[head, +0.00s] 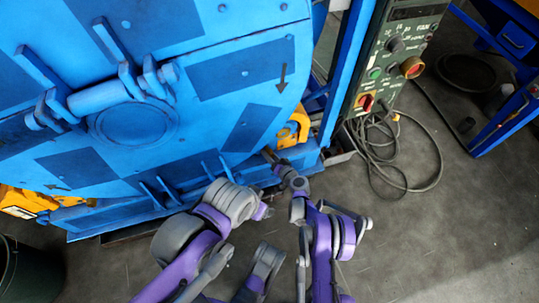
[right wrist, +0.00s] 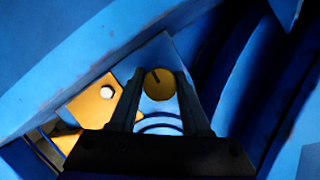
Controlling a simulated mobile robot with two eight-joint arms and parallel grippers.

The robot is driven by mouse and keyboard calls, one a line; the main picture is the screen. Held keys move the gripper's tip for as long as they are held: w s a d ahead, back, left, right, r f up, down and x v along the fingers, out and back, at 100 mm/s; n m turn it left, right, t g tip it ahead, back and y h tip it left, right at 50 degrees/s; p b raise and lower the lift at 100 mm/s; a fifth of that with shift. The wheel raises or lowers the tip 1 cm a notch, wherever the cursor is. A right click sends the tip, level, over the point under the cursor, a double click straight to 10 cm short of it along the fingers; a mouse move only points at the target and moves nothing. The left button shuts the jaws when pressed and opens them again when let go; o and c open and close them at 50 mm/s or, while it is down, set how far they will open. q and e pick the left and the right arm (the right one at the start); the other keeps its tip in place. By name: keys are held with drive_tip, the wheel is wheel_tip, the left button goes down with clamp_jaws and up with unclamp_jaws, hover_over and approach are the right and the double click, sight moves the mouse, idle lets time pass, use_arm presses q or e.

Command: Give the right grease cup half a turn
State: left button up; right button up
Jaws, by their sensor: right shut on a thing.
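The right grease cup (right wrist: 159,84) is a round brass-yellow cap with a dark slot line. In the right wrist view it sits between the two fingertips of my right gripper (right wrist: 160,80), which is shut on it. In the head view my right gripper (head: 269,155) reaches the lower right edge of the blue drum machine (head: 240,70), and the cup is too small or hidden to make out there. My left arm (head: 232,202) is folded in front of the machine, left of the right arm; its jaws do not show clearly.
A yellow bracket (right wrist: 100,95) with a pale bolt is close beside the cup, left of my fingers. Blue frame parts surround the gripper closely. A control box (head: 385,60) stands at the right, with cables (head: 400,185) looped on the floor. Open floor lies at lower right.

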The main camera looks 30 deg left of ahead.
drive_tip(key=shift+m+y, duration=0.3)
drive_tip(key=shift+m, duration=0.3)
clamp_jaws()
drive_tip(key=o, duration=1.2)
unclamp_jaws()
drive_tip(key=p+v, duration=0.2)
drive_tip(key=v, duration=0.9)
drive_tip(key=shift+w+r, duration=0.1)
drive_tip(key=shift+w, duration=0.05)
